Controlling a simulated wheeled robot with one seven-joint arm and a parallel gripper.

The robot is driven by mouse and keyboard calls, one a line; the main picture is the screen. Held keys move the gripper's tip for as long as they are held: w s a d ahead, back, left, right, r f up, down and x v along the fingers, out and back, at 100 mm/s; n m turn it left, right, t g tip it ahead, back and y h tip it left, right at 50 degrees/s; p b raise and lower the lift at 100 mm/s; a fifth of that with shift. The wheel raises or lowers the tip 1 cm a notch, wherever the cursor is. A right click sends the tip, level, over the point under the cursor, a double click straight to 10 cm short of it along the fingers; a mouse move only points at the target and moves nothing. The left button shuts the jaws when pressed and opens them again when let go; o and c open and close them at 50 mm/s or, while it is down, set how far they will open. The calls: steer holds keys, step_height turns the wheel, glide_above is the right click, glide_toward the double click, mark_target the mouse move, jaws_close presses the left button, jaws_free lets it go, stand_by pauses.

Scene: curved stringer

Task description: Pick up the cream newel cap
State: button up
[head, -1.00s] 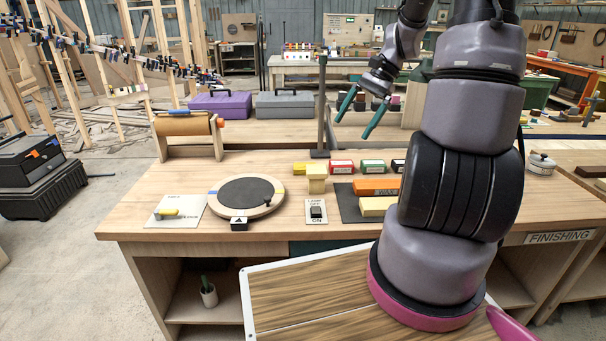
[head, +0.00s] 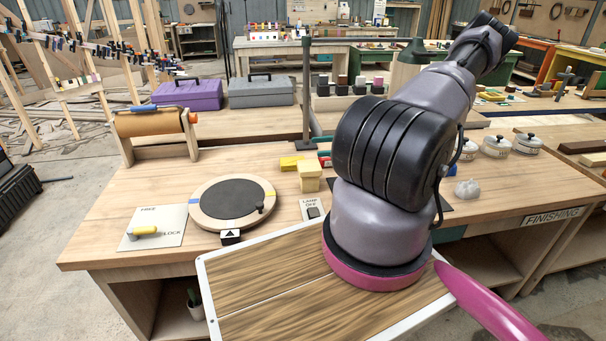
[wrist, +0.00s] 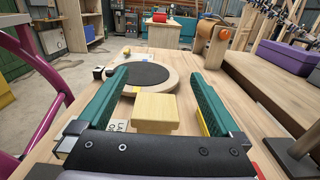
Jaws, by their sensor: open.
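The cream newel cap (head: 309,169) is a small pale-yellow block with a square top. It stands upright on the workbench, right of the round turntable. In the wrist view the cap (wrist: 155,112) shows between the two teal fingers of my gripper (wrist: 161,74). The fingers are wide apart, one on each side of the cap in the picture, with a gap on both sides. I cannot tell how far above the cap they are. In the head view my arm hides most or all of the gripper.
The turntable (head: 232,202) with its dark disc lies left of the cap. A yellow block (head: 291,162) lies just behind it and a lamp switch plate (head: 312,211) in front. A dark post (head: 306,95) rises behind. The lock plate (head: 155,229) lies at the far left.

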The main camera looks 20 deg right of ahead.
glide_toward(300, 168)
steer(key=w+a, duration=0.1)
steer(key=w+a+f, duration=0.1)
steer(key=shift+w+a, duration=0.15)
steer(key=shift+a, duration=0.2)
steer(key=x, duration=0.6)
steer(key=shift+a, duration=0.3)
steer(key=c, duration=1.2)
